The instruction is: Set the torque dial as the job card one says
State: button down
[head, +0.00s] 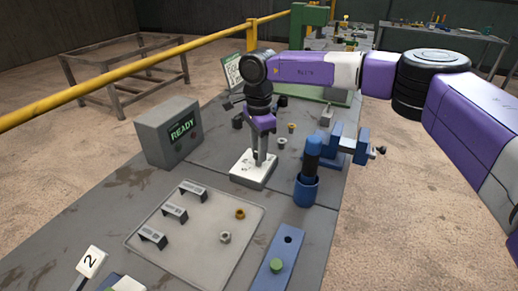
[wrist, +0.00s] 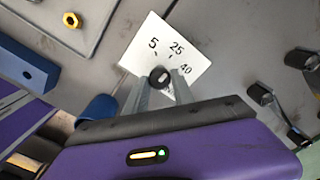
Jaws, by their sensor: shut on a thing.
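The torque dial is a white square plate (head: 240,168) lying flat on the bench, marked 5, 25 and 40 in the wrist view (wrist: 190,61). Its small black knob (wrist: 160,75) sits in the plate's middle, between my fingertips. My gripper (head: 259,160) points down over the dial and is shut on the knob; it also shows in the wrist view (wrist: 160,86). The knob has a light mark on top, but I cannot tell which number it points at. A white and green card (head: 232,71) stands behind my wrist, partly hidden, its text too small to read.
A grey box (head: 168,131) with a READY screen stands left of the dial. A grey tray (head: 180,250) with brackets and nuts lies in front.

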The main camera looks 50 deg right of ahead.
dwell(0.5)
jog(key=c, duration=1.1)
grip_release()
jog(key=shift+o, duration=0.2)
jog(key=shift+r, duration=3.95)
